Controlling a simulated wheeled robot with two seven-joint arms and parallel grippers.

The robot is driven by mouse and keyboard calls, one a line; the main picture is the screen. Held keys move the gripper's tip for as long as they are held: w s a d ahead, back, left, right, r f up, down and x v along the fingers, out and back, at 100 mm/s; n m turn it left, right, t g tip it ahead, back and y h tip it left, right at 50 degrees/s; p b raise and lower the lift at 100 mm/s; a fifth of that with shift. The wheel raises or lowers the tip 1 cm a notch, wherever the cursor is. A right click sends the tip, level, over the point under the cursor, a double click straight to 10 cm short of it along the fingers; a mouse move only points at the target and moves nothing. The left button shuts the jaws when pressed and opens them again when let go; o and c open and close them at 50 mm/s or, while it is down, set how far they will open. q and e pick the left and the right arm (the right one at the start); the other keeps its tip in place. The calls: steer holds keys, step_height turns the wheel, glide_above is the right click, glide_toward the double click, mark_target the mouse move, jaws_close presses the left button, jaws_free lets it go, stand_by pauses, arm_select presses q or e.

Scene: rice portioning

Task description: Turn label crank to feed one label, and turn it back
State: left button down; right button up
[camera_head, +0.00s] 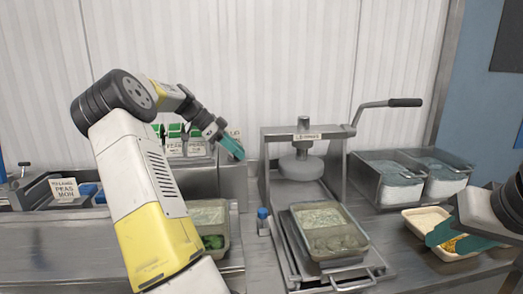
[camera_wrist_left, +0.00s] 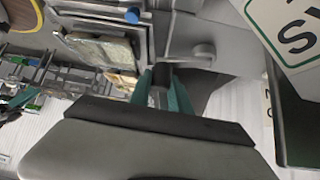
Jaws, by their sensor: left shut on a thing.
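My left gripper (camera_head: 230,146) reaches to the label unit at the back, left of the press. In the left wrist view its teal fingers (camera_wrist_left: 162,97) are shut on a dark, upright handle, the label crank (camera_wrist_left: 160,73). In the head view the crank is hidden behind the gripper. White printed labels (camera_head: 194,148) show beside the gripper. A large label sign (camera_wrist_left: 290,30) shows close up in the left wrist view. My right gripper (camera_head: 453,240) is at the right, over a tray of food, with its teal fingers apart.
A press with a long lever (camera_head: 405,102) stands in the middle, with a filled tray (camera_head: 357,252) under it. A blue-capped bottle (camera_head: 263,222) stands to its left. Steel bins (camera_head: 363,178) stand at the right. A food tray (camera_head: 411,222) lies below my right gripper.

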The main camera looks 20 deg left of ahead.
arm_select(q)
steer(key=shift+s+a+f+m+g+h, duration=0.1)
steer(key=shift+s+a+m+g+h, duration=0.25)
steer(key=shift+m+g, duration=0.6)
steer(key=shift+s+a+m+g+h, duration=0.15)
steer(key=shift+s+a+m+g, duration=0.4)
steer(key=shift+m, duration=0.6)
steer(key=shift+w+g, duration=0.15)
steer(key=shift+g, duration=0.15)
steer(key=c, duration=1.2)
jaws_free()
steer(key=s+d+r, duration=0.5)
steer(key=s+d, duration=0.4)
steer(key=s, duration=0.4)
steer(key=shift+d, duration=0.2)
